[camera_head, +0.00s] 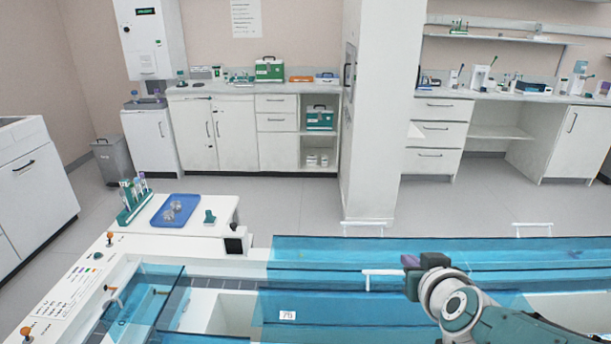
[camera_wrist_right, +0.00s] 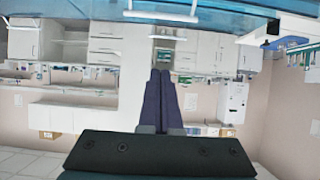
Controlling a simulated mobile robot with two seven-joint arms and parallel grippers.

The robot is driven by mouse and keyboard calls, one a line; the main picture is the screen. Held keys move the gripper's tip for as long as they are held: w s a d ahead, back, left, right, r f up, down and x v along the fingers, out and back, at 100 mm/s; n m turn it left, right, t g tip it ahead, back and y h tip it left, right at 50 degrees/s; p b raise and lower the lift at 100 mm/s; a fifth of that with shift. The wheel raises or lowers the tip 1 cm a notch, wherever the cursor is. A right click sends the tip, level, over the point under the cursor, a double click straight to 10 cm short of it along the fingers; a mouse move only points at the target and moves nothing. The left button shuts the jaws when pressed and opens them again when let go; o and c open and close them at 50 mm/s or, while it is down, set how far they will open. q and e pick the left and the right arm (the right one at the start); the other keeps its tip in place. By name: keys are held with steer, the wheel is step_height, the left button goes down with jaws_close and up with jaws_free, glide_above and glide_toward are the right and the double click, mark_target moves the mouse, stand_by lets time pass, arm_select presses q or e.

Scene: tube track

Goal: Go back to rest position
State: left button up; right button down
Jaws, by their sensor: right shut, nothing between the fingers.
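My right gripper (camera_head: 410,262) is in the head view at the lower right, above the blue see-through covers (camera_head: 330,302). Its dark purple fingers show side by side in the right wrist view (camera_wrist_right: 160,75), shut with nothing between them. A white bar handle (camera_head: 382,272) shows just left of the gripper in the head view; whether they touch I cannot tell. My left gripper is in neither view.
On the white deck at left stand a green tube rack (camera_head: 134,205), a blue tray (camera_head: 175,210) with small clear items, and a green piece (camera_head: 209,216). A white pillar (camera_head: 382,110) and cabinets (camera_head: 230,133) stand beyond open floor (camera_head: 285,205).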

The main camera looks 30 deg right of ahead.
arm_select(q)
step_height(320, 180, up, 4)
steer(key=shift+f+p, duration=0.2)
steer(key=shift+p, duration=0.95)
arm_select(e)
steer(key=s+r, duration=0.1)
steer(key=s+a+r, duration=0.1)
steer(key=r, duration=0.1)
steer(key=shift+r, duration=0.15)
steer(key=shift+w+a, duration=0.1)
steer(key=s+a+r+n+g+y, duration=0.1)
steer(key=s+a+r+n+y, duration=0.15)
steer(key=a, duration=0.25)
steer(key=s+a+r+n+g+y, duration=0.1)
steer(key=s+a+r+n+y, duration=0.1)
steer(key=a+n+y, duration=0.3)
steer(key=s+a+r+g, duration=0.3)
steer(key=s+a+r, duration=0.1)
steer(key=s, duration=0.4)
steer(key=s+a+r+g, duration=0.25)
steer(key=s+a, duration=0.25)
steer(key=s, duration=0.3)
arm_select(q)
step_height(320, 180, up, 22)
steer(key=p, duration=2.2)
arm_select(e)
step_height(320, 180, up, 22)
steer(key=shift+w+d+n+h, duration=0.2)
steer(key=shift+w+n+h, duration=0.15)
steer(key=shift+w+h, duration=0.1)
